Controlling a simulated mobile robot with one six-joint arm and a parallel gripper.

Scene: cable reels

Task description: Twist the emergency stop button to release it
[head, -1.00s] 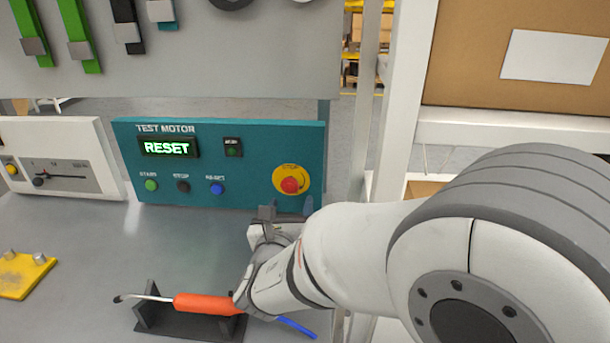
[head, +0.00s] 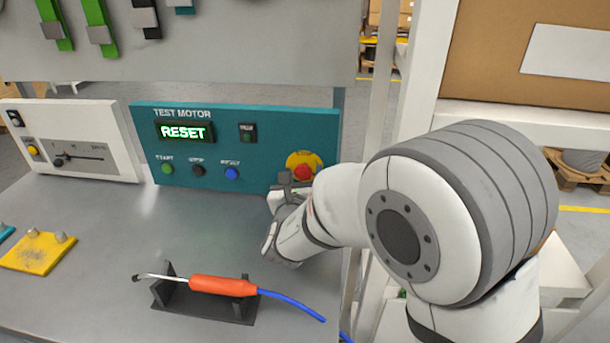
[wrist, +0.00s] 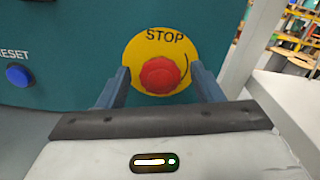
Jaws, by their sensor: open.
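The emergency stop button (head: 303,172) is a red knob on a round yellow plate at the right of the teal test motor panel (head: 265,135). In the wrist view the red knob (wrist: 160,76) faces me, on the yellow plate (wrist: 141,50) marked STOP. My gripper (wrist: 163,78) is open, with one finger on each side of the knob as seen there. I cannot tell whether the fingers touch it. In the head view my gripper (head: 290,182) is just in front of the panel and hides the knob's lower part. The panel display (head: 184,132) reads RESET.
Green, dark and blue buttons sit left on the panel. An orange-handled tool (head: 222,286) with a blue cable rests in a black holder (head: 190,305) in front. A yellow block (head: 38,252) lies left. A white post (head: 382,110) stands right of the panel.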

